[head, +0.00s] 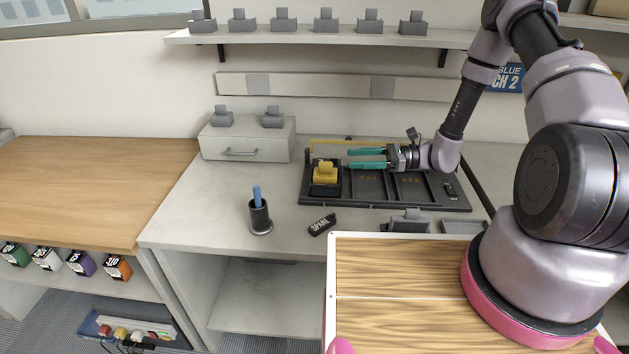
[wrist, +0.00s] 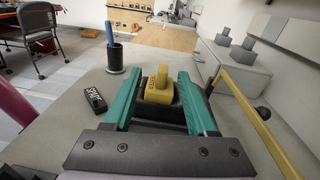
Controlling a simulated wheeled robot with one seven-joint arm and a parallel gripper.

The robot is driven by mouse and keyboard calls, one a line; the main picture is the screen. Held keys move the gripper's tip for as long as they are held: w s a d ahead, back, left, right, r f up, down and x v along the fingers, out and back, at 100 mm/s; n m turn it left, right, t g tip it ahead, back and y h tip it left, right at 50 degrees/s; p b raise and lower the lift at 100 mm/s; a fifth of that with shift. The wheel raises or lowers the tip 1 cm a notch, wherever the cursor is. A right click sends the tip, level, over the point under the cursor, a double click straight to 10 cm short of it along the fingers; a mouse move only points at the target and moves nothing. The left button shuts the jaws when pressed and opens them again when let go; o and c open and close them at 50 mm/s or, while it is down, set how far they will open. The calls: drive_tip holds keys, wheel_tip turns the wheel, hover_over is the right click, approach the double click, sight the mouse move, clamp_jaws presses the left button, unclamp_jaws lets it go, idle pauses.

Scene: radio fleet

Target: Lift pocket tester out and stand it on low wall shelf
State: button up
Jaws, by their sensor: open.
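The yellow pocket tester (head: 325,172) stands upright in the left-end compartment of the dark tray (head: 366,188) on the counter. My gripper (head: 348,157) is open and empty, with teal fingers level and pointing left. In the head view its fingertips are just right of the tester, apart from it. In the wrist view the tester (wrist: 158,88) appears between the two fingers (wrist: 158,78), with a gap on each side. A long pale ledge or rail (head: 320,86) runs along the wall behind the tray; I cannot tell how deep it is. A higher shelf (head: 280,37) holds several grey blocks.
A yellow bar (head: 340,142) runs along the tray's back edge, close to my gripper. A drawer box (head: 247,140) with two grey blocks stands left. Counter between is clear.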

sight(315, 172)
drive_tip(key=f, duration=0.1)
drive_tip(key=a+f+m+t, duration=0.1)
drive_tip(key=shift+f+y, duration=0.3)
drive_tip(key=shift+f, duration=0.1)
drive_tip(key=a, duration=0.4)
drive_tip(key=shift+a+f, duration=0.15)
drive_tip(key=shift+a, duration=0.25)
drive_tip(key=shift+w+a, duration=0.2)
drive_tip(key=shift+a, duration=1.4)
drive_tip(key=shift+w+a, duration=0.15)
drive_tip(key=shift+a, duration=1.4)
clamp_jaws()
